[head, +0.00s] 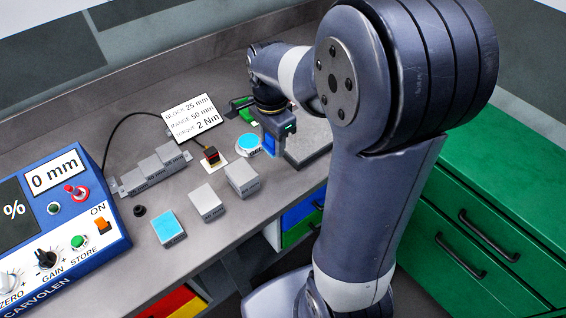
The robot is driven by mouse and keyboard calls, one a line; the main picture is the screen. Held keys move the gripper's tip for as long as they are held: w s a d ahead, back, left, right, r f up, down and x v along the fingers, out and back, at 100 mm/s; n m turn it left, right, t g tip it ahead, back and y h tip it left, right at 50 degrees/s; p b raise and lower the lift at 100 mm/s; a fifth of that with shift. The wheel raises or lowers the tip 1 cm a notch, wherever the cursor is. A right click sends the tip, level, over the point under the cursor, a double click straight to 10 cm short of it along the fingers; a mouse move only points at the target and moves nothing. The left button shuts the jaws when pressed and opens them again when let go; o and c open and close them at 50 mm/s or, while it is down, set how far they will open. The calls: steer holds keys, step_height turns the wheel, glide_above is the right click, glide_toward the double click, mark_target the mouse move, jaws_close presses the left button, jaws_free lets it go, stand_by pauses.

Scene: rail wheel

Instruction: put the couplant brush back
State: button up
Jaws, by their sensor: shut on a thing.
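My gripper (272,146) points down over the back right of the bench. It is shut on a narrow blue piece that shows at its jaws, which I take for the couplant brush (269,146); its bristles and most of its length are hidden. A round white dish with a blue face (247,144) is just left of the gripper. I cannot tell whether the held piece touches the dish or the bench.
A grey plate (309,147) lies right of the gripper, with a green-and-black tool (240,104) behind. Grey blocks (206,202), a blue-topped block (168,228), a probe (211,156), a sign (193,118) and a blue instrument (65,245) stand left.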

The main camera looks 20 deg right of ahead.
mark_target(273, 172)
step_height(273, 172, down, 9)
steer(key=shift+a+r+p, duration=0.1)
steer(key=shift+r+p, duration=0.05)
steer(key=shift+p, duration=0.15)
steer(key=shift+f, duration=0.25)
steer(key=o, duration=1)
steer(key=shift+r, duration=0.1)
step_height(273, 172, up, 12)
steer(key=shift+r, duration=0.15)
